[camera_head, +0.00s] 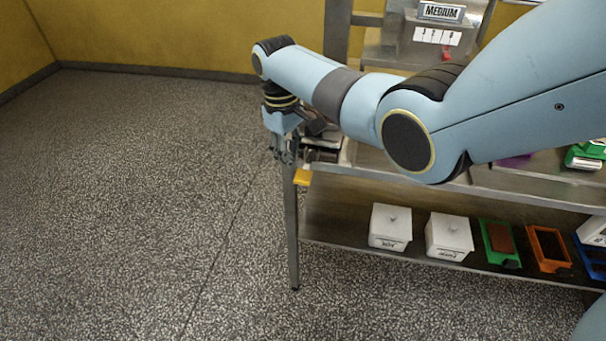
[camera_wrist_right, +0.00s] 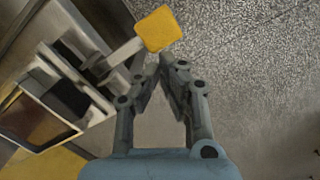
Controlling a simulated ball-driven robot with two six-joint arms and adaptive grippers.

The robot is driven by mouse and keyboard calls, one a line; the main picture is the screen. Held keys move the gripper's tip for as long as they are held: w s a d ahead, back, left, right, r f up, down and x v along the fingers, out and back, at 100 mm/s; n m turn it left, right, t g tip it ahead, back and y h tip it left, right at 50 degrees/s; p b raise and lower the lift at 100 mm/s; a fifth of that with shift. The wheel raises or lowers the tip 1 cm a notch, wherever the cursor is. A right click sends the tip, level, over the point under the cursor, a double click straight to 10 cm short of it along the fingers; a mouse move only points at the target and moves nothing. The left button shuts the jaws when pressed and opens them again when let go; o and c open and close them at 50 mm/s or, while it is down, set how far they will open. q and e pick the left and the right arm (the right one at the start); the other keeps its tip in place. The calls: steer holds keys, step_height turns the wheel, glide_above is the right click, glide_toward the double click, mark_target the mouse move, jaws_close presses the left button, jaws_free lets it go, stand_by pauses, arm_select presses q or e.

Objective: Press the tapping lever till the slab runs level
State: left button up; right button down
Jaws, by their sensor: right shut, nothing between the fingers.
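The tapping lever's yellow pad (camera_head: 303,178) sticks out at the left end of the metal bench, beside its leg. In the right wrist view the yellow pad (camera_wrist_right: 157,29) sits on a pale metal arm, just beyond my fingertips. My right gripper (camera_head: 285,156) points down next to the pad, shut and empty. In the right wrist view my right gripper (camera_wrist_right: 166,66) has its tips close together near the pad; I cannot tell whether they touch it. A dark-filled, pale-rimmed frame (camera_wrist_right: 34,118) lies left of the lever; whether it holds the slab is unclear. My left gripper is not in view.
The lower shelf (camera_head: 340,225) holds two white lidded boxes (camera_head: 390,228) (camera_head: 449,237) and green (camera_head: 500,243) and orange (camera_head: 548,249) trays. A "MEDIUM" sign (camera_head: 441,12) stands at the back. My right arm covers much of the bench. The speckled floor at left is clear.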

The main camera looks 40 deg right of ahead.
step_height(320, 180, up, 10)
steer(key=w, duration=0.1)
steer(key=shift+r, duration=0.15)
steer(key=shift+a, duration=0.1)
stand_by(0.9)
